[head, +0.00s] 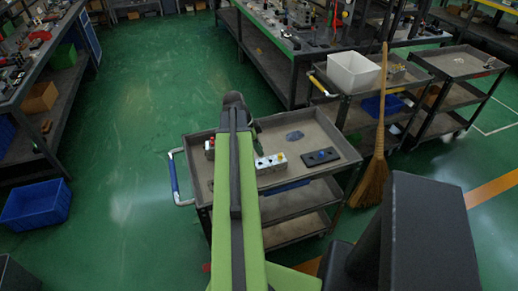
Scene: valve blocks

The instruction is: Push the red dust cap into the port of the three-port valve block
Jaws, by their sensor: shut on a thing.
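My gripper (256,127) is over the cart, at the far end of my green arm. Its fingers are small, dark and partly hidden by the arm. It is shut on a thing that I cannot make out. A pale block (270,163) with coloured and dark spots on top, likely the valve block, lies on the cart just right of my arm. Another small block (209,147) with a red spot stands at the left edge of the tray, partly behind my arm. I cannot clearly make out the red dust cap or which port is free.
The grey cart (345,147) has a raised rim and a blue-and-white handle (175,178). A black plate (320,157) with a blue piece and a dark grey patch (295,135) lie on it. A broom (377,150) leans at right near another cart with a white bin (352,74).

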